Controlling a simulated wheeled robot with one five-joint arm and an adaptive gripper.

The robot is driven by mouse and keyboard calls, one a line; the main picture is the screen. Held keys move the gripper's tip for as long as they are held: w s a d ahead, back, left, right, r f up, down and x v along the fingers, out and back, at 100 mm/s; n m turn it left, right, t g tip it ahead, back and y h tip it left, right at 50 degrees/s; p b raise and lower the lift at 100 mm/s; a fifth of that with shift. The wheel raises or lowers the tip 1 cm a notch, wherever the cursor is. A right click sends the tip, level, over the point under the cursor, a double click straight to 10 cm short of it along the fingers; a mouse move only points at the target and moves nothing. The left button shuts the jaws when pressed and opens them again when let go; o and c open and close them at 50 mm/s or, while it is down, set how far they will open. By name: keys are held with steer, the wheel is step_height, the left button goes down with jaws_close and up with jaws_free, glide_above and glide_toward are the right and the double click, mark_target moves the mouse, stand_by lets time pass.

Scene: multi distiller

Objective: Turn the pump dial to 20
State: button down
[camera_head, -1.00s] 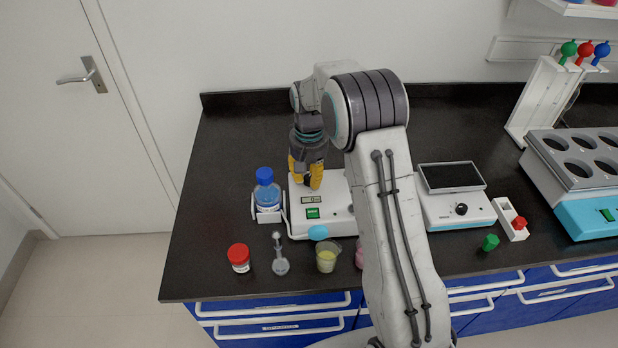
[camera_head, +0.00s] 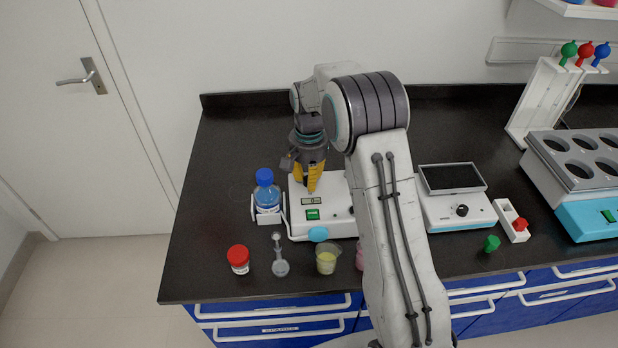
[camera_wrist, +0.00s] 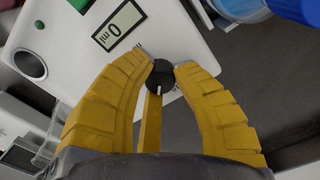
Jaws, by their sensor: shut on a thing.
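The pump (camera_head: 334,221) is a white box near the left end of the dark bench. Its green switch (camera_head: 313,214) and small display (camera_head: 311,201) face up. In the wrist view the display (camera_wrist: 118,26) reads 0 ml. The black round pump dial (camera_wrist: 162,75) sits between the yellow fingertips of my gripper (camera_wrist: 162,66), which is shut on it. A pale pointer mark shows on the dial's side nearer my palm. In the head view my gripper (camera_head: 309,190) points down onto the pump and hides the dial.
A blue-capped bottle (camera_head: 266,192) stands close left of the pump. A red-lidded jar (camera_head: 238,260), a clear flask (camera_head: 280,267) and a beaker of yellow liquid (camera_head: 326,262) stand in front.

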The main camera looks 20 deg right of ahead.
steer(key=shift+s+f, duration=0.1)
steer(key=shift+f, duration=0.05)
steer(key=c, duration=0.9)
jaws_free()
steer(key=shift+c, duration=0.2)
step_height(320, 180, up, 12)
